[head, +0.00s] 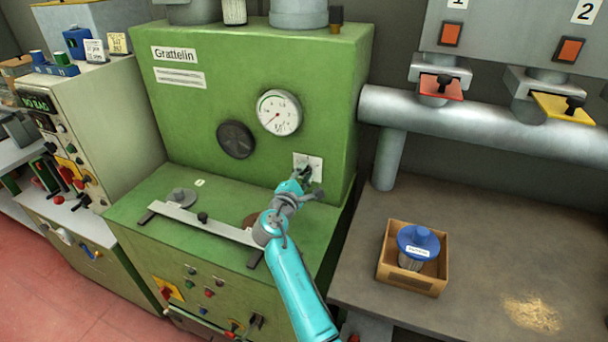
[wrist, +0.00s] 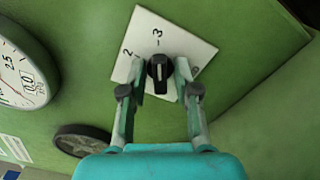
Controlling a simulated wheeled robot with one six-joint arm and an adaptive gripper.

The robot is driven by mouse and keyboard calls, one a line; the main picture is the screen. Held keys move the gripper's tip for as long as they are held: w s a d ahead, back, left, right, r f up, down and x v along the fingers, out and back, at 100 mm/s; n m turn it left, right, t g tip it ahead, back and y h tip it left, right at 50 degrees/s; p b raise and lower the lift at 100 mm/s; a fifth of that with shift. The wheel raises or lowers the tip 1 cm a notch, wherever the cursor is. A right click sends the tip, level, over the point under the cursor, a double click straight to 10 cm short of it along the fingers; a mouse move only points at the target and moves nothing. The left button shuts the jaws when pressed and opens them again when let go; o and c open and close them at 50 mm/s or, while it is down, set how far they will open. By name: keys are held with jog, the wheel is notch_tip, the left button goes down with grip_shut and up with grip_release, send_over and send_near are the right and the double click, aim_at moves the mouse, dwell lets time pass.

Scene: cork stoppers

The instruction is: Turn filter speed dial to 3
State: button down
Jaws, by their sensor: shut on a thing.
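The speed dial (wrist: 157,66) is a small black knob with a white line, on a white plate (wrist: 175,38) marked 2 and 3 in the wrist view. The white line runs roughly up and down there, in line with the 3 mark. Part of the plate's scale is hidden by the knob and fingers. My gripper (wrist: 160,75) has one finger on each side of the knob and is shut on it. In the head view, my gripper (head: 303,180) is at the plate (head: 314,161) on the green machine (head: 190,115) and covers most of the dial.
A round white gauge (head: 279,112) and a black round cover (head: 236,139) are left of the plate. A flat metal bar (head: 205,223) lies on the green ledge below. A box with a blue-lidded filter (head: 418,241) stands on the bench at right.

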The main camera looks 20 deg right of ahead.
dwell(0.3)
jog(key=c, duration=1.2)
grip_release()
jog(key=shift+o, duration=0.2)
jog(key=v, duration=1.2)
